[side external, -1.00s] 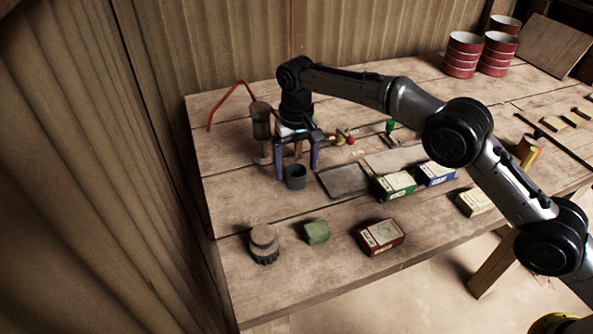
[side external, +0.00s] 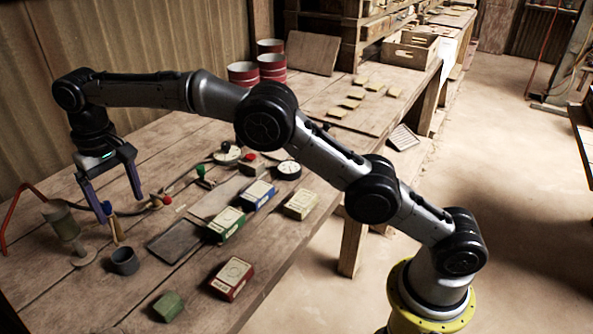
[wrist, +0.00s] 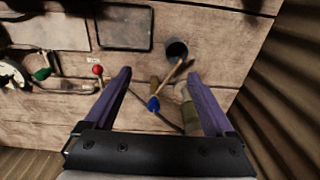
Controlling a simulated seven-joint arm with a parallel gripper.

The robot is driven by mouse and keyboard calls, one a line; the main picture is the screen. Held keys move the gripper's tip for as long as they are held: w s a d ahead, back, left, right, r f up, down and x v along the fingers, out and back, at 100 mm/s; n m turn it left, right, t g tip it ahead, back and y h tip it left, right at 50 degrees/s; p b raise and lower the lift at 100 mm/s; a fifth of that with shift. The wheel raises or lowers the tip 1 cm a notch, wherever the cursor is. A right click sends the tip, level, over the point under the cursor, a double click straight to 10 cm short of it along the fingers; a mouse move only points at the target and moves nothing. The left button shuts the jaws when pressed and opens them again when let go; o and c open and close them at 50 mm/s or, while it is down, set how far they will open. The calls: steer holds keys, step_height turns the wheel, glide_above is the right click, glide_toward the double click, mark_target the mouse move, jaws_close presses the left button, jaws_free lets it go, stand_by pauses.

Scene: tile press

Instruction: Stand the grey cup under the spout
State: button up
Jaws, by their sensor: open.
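The grey cup (side external: 125,261) stands upright on the bench, left of a dark flat tray. The wrist view shows its dark open top (wrist: 176,50) near the top centre. My gripper (side external: 120,210) is open and empty, its purple fingers pointing down above and behind the cup, apart from it. In the wrist view my gripper (wrist: 159,73) has the cup beyond its fingertips. A wooden stick with a blue end (wrist: 153,104) shows between the fingers. A grey-green cylinder (side external: 60,220) on a round foot stands left of the cup. I cannot make out the spout clearly.
The dark tray (side external: 174,241) lies right of the cup. Green (side external: 226,224), blue (side external: 258,195) and red (side external: 231,278) boxes and a green block (side external: 168,306) stand nearby. A red tube (side external: 12,215) rises at the left. Bare planks lie in front of the cup.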

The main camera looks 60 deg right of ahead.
steer(key=s+d+r+t, duration=0.3)
steer(key=s+d+r, duration=1.1)
steer(key=s+d, duration=0.2)
steer(key=s+d+f, duration=0.2)
steer(key=s+d, duration=0.1)
steer(key=s, duration=0.4)
steer(key=s+d+f+t, duration=0.1)
steer(key=s+d+f, duration=0.1)
steer(key=s, duration=0.6)
steer(key=s+d+f+t, duration=0.1)
steer(key=s+d+f, duration=0.2)
steer(key=s, duration=0.5)
steer(key=shift+s+d+f, duration=0.2)
steer(key=shift+d+f, duration=0.15)
steer(key=shift+f, duration=0.35)
